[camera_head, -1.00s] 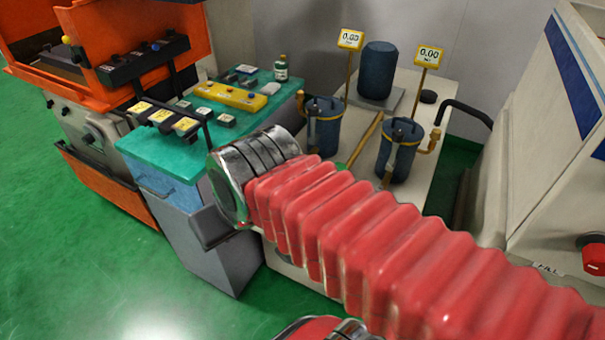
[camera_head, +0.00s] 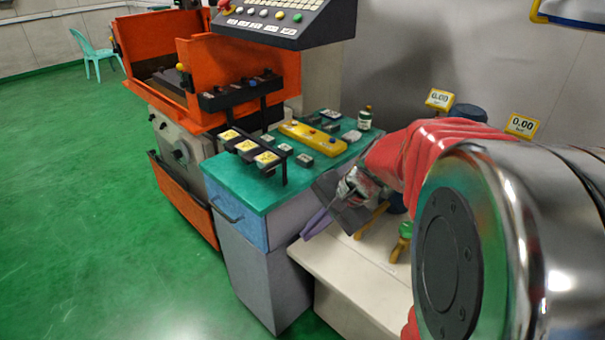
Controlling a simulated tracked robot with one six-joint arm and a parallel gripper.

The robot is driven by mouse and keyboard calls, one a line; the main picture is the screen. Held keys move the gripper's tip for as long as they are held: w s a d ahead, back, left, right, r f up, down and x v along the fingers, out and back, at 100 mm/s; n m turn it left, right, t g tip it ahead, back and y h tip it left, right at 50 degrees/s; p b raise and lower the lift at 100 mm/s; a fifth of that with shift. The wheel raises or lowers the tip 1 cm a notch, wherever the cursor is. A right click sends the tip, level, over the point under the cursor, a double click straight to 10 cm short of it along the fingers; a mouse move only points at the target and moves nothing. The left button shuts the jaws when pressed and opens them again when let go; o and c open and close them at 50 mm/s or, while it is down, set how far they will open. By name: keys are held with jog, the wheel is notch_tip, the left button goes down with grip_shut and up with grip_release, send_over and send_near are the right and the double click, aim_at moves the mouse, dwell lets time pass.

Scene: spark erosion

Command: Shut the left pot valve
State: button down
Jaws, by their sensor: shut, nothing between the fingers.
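My gripper (camera_head: 308,232) is shut and empty, with its purple-grey fingers pointing down and left. It hangs over the pale bench (camera_head: 335,262), near the right edge of the teal-topped cabinet. A small dark blue part (camera_head: 397,201) shows below my red arm; it may be the left pot, but most of both pots is hidden behind the arm. I cannot make out the left pot valve or its position. Two yellow-framed displays rise behind the arm: the left one (camera_head: 439,99) and the right one (camera_head: 522,125) both read 0.00.
The cabinet's teal top (camera_head: 270,195) carries a yellow block (camera_head: 312,137), small pieces and a bottle (camera_head: 365,118). Yellow parts (camera_head: 370,221) and a green-topped yellow item (camera_head: 405,230) are right of my gripper. An orange machine (camera_head: 230,65) stands at the left. Green floor is free at lower left.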

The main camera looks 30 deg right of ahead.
jog(key=w+d+f+m+t, duration=0.1)
jog(key=d+f+m, duration=0.4)
jog(key=d, duration=0.5)
jog(key=w+d+f+m+t, duration=0.1)
jog(key=d+f+m+t, duration=0.2)
jog(key=d+f+m, duration=0.3)
jog(key=d+f+m+t, duration=0.2)
jog(key=d+f+m, duration=0.3)
jog(key=d, duration=1)
jog(key=shift+w+f+m+t+h, duration=0.2)
jog(key=shift+w+m+t+h, duration=0.2)
jog(key=shift+m, duration=0.7)
jog(key=shift+a, duration=0.1)
jog(key=x, duration=1)
